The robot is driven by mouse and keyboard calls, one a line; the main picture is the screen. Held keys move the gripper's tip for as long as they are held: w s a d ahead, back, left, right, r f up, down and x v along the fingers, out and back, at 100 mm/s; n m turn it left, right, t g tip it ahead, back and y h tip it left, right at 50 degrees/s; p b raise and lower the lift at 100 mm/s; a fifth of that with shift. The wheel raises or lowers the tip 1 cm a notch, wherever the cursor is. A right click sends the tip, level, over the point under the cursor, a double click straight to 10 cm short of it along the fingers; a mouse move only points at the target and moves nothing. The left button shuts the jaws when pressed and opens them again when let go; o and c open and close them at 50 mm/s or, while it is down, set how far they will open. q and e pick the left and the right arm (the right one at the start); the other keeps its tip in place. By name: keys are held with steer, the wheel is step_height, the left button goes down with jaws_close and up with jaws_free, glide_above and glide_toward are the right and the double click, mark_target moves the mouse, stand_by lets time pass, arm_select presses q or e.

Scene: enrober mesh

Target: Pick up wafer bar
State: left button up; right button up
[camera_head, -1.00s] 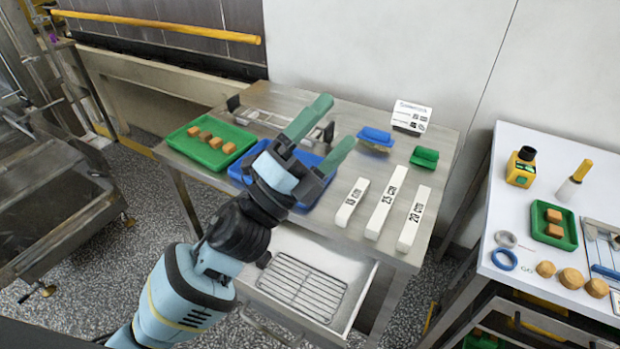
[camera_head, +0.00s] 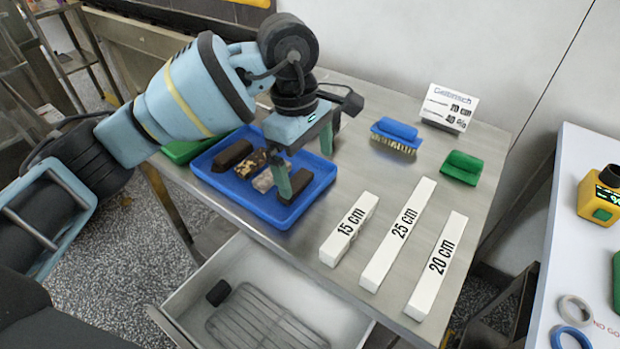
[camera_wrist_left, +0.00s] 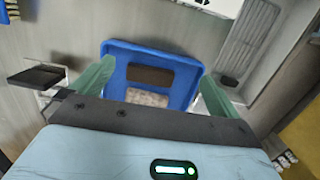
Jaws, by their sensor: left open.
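The blue tray (camera_head: 240,199) holds several bars in a row: a dark brown bar (camera_head: 232,156) at the left, a nut-topped bar (camera_head: 250,163), a pale speckled bar (camera_head: 264,181) and a dark brown bar (camera_head: 296,183) at the right. I cannot tell for certain which is the wafer bar. My left gripper (camera_head: 305,177) is open, pointing down over the tray's right part and partly hiding the bars. In the left wrist view, a dark bar (camera_wrist_left: 150,75) lies between the green fingers (camera_wrist_left: 157,68), with the pale bar (camera_wrist_left: 147,97) nearer. My right gripper is not in view.
White length blocks (camera_head: 398,235) stand right of the tray. A blue brush (camera_head: 396,137), a green block (camera_head: 461,167) and a sign card (camera_head: 447,107) are behind them. A green tray (camera_head: 185,148) is partly hidden by my arm. An open drawer (camera_head: 190,304) is below.

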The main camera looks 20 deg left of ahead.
mark_target(296, 182)
arm_select(q)
steer(key=a, duration=0.1)
steer(key=w+a+r+y, duration=0.1)
steer(key=shift+w+a+y, duration=0.3)
steer(key=shift+a, duration=0.1)
steer(key=shift+s+f, duration=0.1)
steer(key=shift+f, duration=0.95)
steer(key=shift+w+f, duration=0.15)
steer(key=shift+f, duration=1.25)
steer(key=shift+w+f, duration=0.15)
steer(key=shift+f, duration=1.25)
steer(key=shift+c, duration=0.3)
steer(key=c, duration=0.7)
